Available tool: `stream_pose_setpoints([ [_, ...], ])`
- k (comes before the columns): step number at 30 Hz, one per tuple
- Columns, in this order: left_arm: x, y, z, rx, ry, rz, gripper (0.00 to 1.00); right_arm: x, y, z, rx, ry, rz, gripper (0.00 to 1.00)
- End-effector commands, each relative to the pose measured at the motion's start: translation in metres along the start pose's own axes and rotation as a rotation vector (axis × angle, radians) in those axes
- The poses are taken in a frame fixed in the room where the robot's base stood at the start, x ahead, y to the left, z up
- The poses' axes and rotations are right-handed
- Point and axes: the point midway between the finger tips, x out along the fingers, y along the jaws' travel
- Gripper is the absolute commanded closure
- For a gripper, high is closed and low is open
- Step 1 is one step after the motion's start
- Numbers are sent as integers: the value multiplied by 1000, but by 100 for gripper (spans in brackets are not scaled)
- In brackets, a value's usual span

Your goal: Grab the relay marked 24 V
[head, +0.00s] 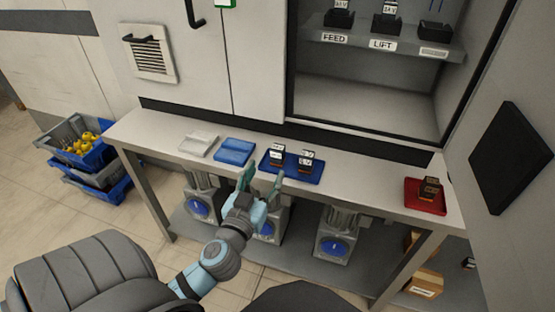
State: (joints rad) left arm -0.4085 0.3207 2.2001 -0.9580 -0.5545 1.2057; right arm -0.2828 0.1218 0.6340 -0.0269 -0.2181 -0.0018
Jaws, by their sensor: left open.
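Two small black relays with white labels stand on a dark blue tray (313,178) on the bench: a left relay (277,155) and a right relay (305,160). Their labels are too small to read surely. Another dark relay (430,188) sits in a red tray (425,206) at the bench's right end. My left gripper (260,182) is open and empty. In the picture its fingers point up toward the bench, just below and left of the two relays. My right gripper is not in view.
A white box (198,144) and a blue box (234,152) lie on the bench (375,188). Above, a cabinet shelf (400,50) holds relays over FEED and LIFT labels. Motors stand under the bench. Crates (95,165) stand on the left floor. The bench between blue and red trays is clear.

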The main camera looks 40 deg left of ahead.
Motion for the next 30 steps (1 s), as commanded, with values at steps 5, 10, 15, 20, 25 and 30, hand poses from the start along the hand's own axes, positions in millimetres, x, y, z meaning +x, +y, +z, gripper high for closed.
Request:
stream_pose_setpoints([
  [5, 42, -1, -2, 1, 0, -2, 48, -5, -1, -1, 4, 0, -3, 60],
  [10, 64, -1, 0, 1, -1, -2, 48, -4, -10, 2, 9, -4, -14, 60],
  [15, 96, 0, 3, 1, -2, -2, 48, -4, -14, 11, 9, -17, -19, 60],
  [20, 102, -1, 3, 1, -4, -2, 48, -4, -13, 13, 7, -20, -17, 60],
  [25, 102, 0, 3, 1, -4, -1, 61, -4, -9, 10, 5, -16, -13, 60],
  [30, 102, 0, 3, 1, -4, -1, 88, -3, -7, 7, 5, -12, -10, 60],
])
